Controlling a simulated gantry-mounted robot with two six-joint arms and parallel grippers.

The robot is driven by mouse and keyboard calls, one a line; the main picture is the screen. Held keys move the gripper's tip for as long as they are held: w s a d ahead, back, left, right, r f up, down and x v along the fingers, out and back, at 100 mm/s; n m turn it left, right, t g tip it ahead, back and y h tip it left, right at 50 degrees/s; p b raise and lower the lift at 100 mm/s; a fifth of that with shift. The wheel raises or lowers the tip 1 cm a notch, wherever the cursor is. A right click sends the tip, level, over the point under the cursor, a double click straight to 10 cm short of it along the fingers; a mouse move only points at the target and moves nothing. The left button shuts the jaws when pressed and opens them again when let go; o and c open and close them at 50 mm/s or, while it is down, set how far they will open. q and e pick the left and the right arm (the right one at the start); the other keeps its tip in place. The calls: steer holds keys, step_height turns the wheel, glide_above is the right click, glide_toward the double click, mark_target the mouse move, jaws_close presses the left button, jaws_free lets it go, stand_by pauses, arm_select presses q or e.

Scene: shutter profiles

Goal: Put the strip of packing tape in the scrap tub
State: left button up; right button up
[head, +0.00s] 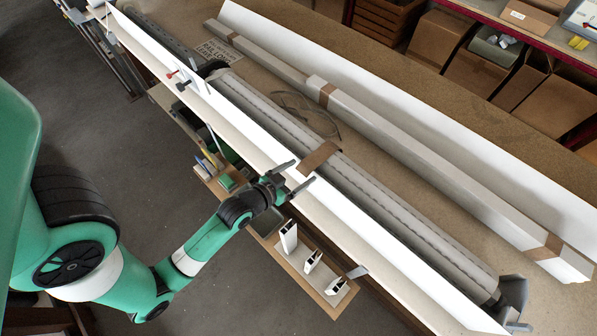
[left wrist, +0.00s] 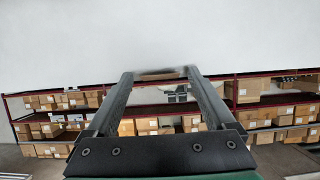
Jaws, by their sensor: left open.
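A short brown strip of packing tape (head: 318,158) shows at the long grey ribbed shutter profile (head: 270,115), just beyond my left fingertips. My left gripper (head: 303,172) is open, with one finger on each side of the strip's near end. In the left wrist view, a thin brown edge (left wrist: 158,74), likely the tape, shows between the tips of the open left gripper (left wrist: 158,72). I cannot tell if the fingers touch it. A green container (head: 222,146) is partly hidden behind the white rail; I cannot tell if it is the scrap tub. My right gripper is not in view.
A long white rail (head: 400,262) runs along the bench's near edge, beside my gripper. A wrapped profile with tape bands (head: 420,155) lies farther back. A wooden tray (head: 330,298) holds white profile pieces below. Shelves with boxes (head: 440,38) stand behind.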

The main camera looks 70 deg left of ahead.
arm_select(q)
steer(key=shift+f+b, duration=0.15)
steer(key=shift+b, duration=0.25)
steer(key=p+v, duration=0.1)
steer(key=v, duration=1)
steer(key=shift+s, duration=0.3)
steer(key=shift+d, duration=0.1)
